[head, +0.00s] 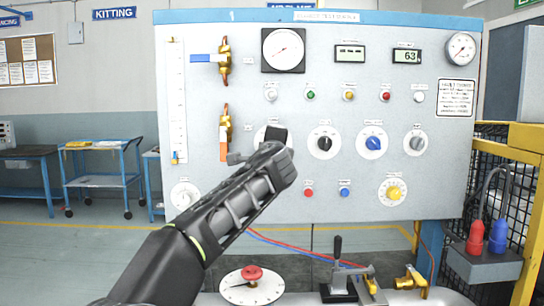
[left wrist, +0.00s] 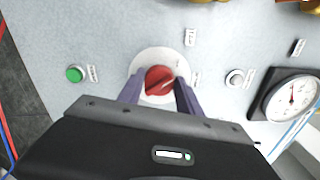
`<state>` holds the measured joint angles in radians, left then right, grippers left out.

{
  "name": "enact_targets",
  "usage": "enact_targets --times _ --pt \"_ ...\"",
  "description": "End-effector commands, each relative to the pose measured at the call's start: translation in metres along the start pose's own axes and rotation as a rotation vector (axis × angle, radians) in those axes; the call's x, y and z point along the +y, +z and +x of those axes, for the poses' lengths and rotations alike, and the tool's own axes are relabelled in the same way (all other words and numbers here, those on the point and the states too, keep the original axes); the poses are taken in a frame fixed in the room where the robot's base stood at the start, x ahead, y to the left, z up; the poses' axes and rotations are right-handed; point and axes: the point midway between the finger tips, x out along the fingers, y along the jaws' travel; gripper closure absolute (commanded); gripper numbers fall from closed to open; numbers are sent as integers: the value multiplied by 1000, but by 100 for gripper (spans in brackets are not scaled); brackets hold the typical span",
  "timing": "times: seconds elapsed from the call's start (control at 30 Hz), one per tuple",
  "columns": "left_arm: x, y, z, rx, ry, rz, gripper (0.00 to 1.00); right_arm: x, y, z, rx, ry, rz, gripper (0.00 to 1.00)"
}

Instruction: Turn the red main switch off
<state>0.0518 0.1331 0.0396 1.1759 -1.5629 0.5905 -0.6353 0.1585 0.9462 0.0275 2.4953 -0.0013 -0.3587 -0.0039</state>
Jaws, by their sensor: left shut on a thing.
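The red main switch (left wrist: 158,79) is a round red knob on a white round plate (left wrist: 143,60) in the left wrist view. My left gripper (left wrist: 160,92) has one finger on each side of the knob and is shut on it. In the head view my left arm comes up from below to the panel (head: 300,208), and my left gripper (head: 262,148) covers the red knob. Only a bit of its white plate shows there. My right gripper is not in view.
Beside the switch are a black knob (head: 324,143), a blue knob (head: 373,143) and a grey knob (head: 417,143). A brass valve with an orange handle (head: 223,150) is close to the left of my gripper. Gauges and small buttons sit around.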

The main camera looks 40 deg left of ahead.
Motion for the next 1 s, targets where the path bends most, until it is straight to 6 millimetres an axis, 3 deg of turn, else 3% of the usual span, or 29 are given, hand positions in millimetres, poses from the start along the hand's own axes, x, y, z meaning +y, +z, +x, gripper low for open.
enact_targets --times 0.33,0.87,0.9,1.0 --pt "2 0 0 -1 1 -180 99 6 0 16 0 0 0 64" --pt "2 0 0 -1 2 -211 99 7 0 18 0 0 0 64" --pt "2 0 0 -1 2 -211 56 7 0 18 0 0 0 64" --pt "2 0 0 -1 2 -210 48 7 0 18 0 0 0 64"
